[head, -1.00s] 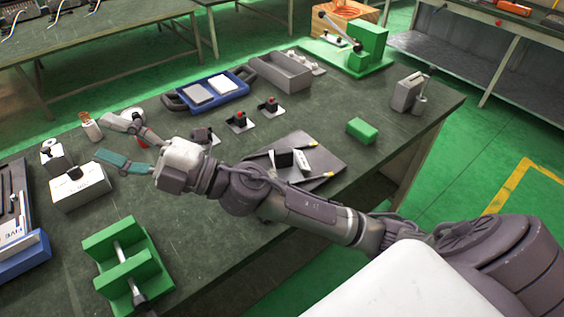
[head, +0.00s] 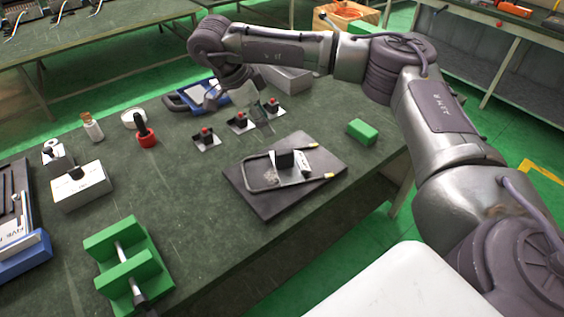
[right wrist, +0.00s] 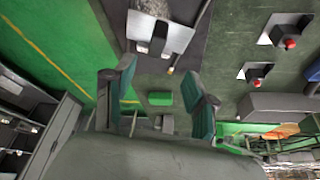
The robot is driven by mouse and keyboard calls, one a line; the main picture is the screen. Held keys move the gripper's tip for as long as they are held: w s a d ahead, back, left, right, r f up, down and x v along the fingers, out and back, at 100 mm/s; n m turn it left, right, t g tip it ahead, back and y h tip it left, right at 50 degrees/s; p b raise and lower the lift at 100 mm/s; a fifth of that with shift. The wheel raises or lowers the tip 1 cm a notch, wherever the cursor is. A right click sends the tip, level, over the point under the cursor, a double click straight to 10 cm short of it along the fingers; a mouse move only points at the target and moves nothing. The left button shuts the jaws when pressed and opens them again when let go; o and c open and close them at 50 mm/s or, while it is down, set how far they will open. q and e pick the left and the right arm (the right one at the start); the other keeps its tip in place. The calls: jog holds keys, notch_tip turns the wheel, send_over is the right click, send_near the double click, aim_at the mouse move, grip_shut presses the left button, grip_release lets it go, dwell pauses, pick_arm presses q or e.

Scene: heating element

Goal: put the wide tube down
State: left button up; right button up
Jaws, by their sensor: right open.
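My right gripper (head: 262,110) is open, over the table near the red-buttoned parts, with its teal fingers pointing down. In the right wrist view the gripper (right wrist: 160,78) has its fingers wide apart and nothing between them. A short, pale round piece (head: 132,118) stands on the table at the left; it may be the wide tube, but it is too small to be sure. It stands apart from my gripper. My left gripper is out of view.
A dark plate (head: 265,205) with a metal frame lies in front. A green block (head: 362,131) is at the right, and a green stand (head: 128,262) at the front left.

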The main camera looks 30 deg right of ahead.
aim_at(281, 152)
jog(key=p+x, duration=0.1)
jog(key=x, duration=0.5)
jog(key=shift+d+f, duration=0.1)
jog(key=shift+f, duration=0.3)
jog(key=x, duration=0.1)
jog(key=p+x, duration=0.1)
jog(key=x, duration=0.1)
jog(key=p+x, duration=0.1)
jog(key=shift+s+f, duration=0.35)
jog(key=shift+f, duration=0.05)
jog(key=shift+d+f, duration=0.15)
jog(key=shift+f, duration=0.15)
jog(key=shift+r, duration=0.1)
grip_shut()
